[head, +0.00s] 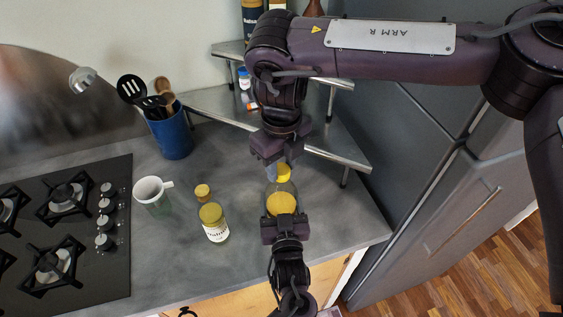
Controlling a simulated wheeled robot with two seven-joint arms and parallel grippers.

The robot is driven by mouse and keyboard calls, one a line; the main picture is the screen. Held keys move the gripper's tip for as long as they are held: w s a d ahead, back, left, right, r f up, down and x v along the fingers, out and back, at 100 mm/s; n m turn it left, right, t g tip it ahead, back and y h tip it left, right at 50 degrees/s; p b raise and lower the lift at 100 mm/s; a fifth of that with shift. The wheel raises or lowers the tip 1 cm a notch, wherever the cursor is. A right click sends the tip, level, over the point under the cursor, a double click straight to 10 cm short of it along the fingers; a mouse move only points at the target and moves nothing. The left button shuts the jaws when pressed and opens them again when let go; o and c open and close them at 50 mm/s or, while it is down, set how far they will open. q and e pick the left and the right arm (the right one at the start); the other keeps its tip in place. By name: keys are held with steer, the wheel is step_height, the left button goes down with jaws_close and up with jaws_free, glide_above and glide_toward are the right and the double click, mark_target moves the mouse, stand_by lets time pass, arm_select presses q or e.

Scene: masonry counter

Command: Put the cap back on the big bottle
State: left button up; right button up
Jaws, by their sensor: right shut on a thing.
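The big bottle (281,190) is clear with yellow contents and stands near the right end of the counter, partly hidden by my grippers. My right gripper (278,165) points down just above it and is shut on the yellow cap (284,172). The cap is at the top of the bottle; I cannot tell whether it touches the neck. My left gripper (281,215) reaches up from the bottom of the view at the near side of the bottle. Its fingers are mostly hidden against the bottle, and I cannot tell whether they grip it.
Further left are a white mug (152,191), a blue utensil holder (171,138) and the hob (70,225). A metal shelf (205,101) stands behind.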

steer(key=shift+c, duration=0.6)
steer(key=m, duration=0.2)
steer(key=shift+m, duration=0.3)
steer(key=m, duration=0.4)
steer(key=shift+m, duration=0.3)
steer(key=m, duration=0.7)
steer(key=o, duration=1.1)
